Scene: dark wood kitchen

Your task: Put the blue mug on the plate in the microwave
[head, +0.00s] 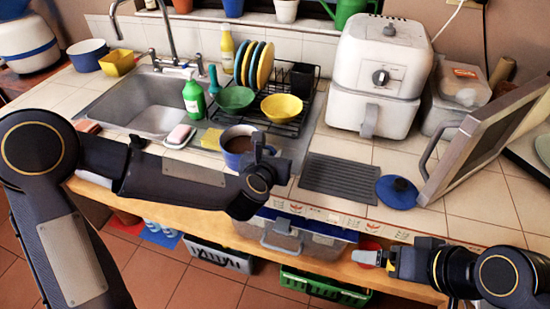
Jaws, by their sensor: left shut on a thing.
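The blue mug (236,160) has a pale inside with something brown in it. It is at the counter's front edge, by the dish rack. My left gripper (259,148) is shut on the mug at its right side; the fingers partly hide it. Whether the mug touches the counter is unclear. The microwave (487,140) is at the right, its door swung open toward me; most of its inside is out of frame. A pale round edge (543,149) at the right border may be the plate. My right gripper (374,257) is low in front of the counter, its jaw gap not clear.
A dark ribbed mat (340,177) and a blue lid (397,192) lie between mug and microwave door. A white air fryer (378,75) stands behind. The dish rack (285,124) holds bowls and plates. The sink (140,103) is left.

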